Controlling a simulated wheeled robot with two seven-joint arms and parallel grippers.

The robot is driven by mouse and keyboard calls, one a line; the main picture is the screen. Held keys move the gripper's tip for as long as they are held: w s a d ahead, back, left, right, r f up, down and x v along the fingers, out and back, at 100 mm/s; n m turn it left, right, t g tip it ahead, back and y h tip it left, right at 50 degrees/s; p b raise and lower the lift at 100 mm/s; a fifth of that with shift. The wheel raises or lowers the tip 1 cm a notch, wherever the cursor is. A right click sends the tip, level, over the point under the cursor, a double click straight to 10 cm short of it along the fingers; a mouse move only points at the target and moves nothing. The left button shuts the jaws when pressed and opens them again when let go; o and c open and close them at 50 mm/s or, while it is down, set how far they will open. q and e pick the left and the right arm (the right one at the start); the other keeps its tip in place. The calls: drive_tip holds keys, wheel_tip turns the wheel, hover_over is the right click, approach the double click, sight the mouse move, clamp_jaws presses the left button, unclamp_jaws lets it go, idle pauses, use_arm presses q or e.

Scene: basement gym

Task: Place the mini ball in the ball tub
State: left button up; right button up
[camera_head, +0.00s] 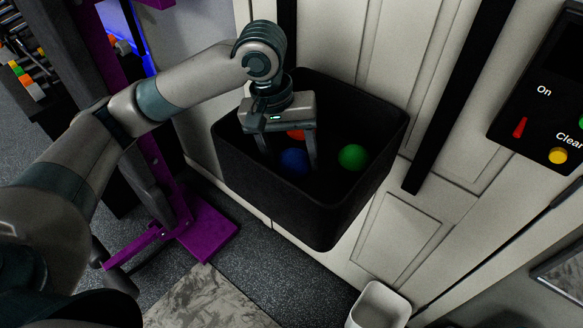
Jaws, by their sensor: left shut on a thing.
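The black ball tub (285,215) hangs against the pale panelled wall in the middle of the view. My left gripper (290,161) points down into the tub, its two fingers below the rim. It is shut on a ball, taken as the mini ball. A blue ball (294,162) shows between the fingers, and an orange-red ball (296,134) shows partly behind the gripper. I cannot tell for certain which of these two is held. A green ball (353,157) lies in the tub to the right, clear of the fingers. My right gripper is not in view.
A purple metal stand (207,228) is on the floor left of the tub. A small white bin (379,305) stands below at the right. A black panel with coloured buttons (545,110) is on the wall at right. The tub walls are close around my fingers.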

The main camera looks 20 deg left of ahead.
sight(291, 170)
use_arm(q)
wheel_tip(291, 170, down, 3)
drive_tip(key=shift+r, duration=0.1)
drive_tip(key=shift+f, duration=0.45)
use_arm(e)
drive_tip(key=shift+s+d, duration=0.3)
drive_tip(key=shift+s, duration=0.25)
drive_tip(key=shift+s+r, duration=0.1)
use_arm(q)
drive_tip(key=shift+f+p, duration=0.1)
drive_tip(key=shift+p, duration=0.2)
drive_tip(key=o, duration=1)
drive_tip(key=shift+o, duration=0.2)
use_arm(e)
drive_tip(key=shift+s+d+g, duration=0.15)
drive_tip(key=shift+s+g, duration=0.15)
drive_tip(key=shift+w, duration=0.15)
